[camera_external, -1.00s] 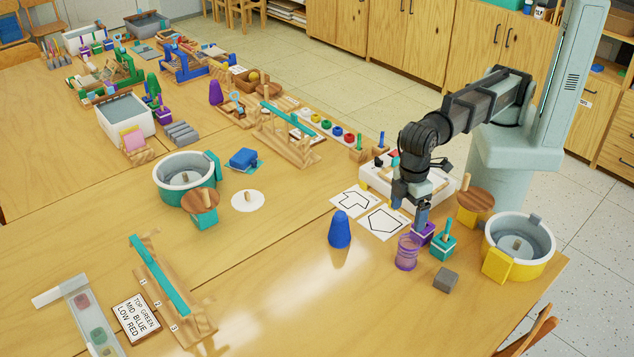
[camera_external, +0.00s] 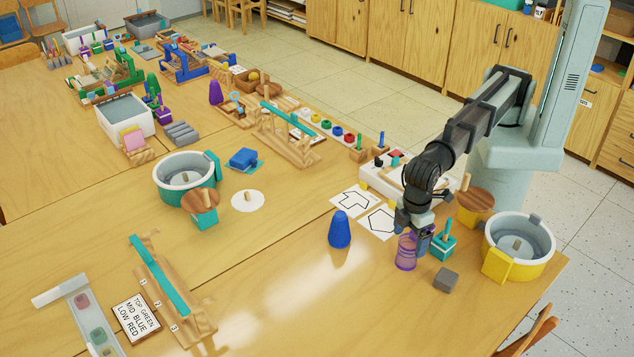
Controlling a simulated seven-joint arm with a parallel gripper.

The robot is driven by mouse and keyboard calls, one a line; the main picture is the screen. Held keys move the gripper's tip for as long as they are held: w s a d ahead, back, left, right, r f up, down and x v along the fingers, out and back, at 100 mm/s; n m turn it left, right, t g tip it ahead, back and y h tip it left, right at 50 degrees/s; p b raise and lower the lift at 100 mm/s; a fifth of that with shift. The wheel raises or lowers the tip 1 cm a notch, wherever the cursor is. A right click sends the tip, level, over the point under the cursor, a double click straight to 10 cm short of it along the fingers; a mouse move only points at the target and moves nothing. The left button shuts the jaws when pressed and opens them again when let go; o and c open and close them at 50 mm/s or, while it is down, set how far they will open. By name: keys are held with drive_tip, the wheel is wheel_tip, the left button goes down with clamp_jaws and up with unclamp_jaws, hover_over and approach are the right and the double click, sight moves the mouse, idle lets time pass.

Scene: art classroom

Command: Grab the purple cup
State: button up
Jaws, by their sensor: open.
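A translucent purple cup (camera_external: 405,253) stands upright on the table at the right, between the blue cone and a teal block. My gripper (camera_external: 419,241) is open and low, right at the cup's upper right side. Its fingers overlap the cup's right edge in this view. I cannot tell whether a finger is inside, around or beside the cup. A purple block seen behind the cup earlier is now mostly hidden by my gripper.
A blue cone (camera_external: 340,230) stands left of the cup. A teal block with a peg (camera_external: 443,246) is close on its right, and a grey cube (camera_external: 446,279) lies in front. A yellow-and-white round tub (camera_external: 518,247) stands farther right.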

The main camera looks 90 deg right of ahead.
drive_tip(key=shift+s+d+f, duration=0.1)
drive_tip(key=shift+d+f, duration=0.05)
drive_tip(key=shift+f, duration=1.15)
drive_tip(key=shift+d+f, duration=0.15)
drive_tip(key=shift+f, duration=1.1)
drive_tip(key=c, duration=1.1)
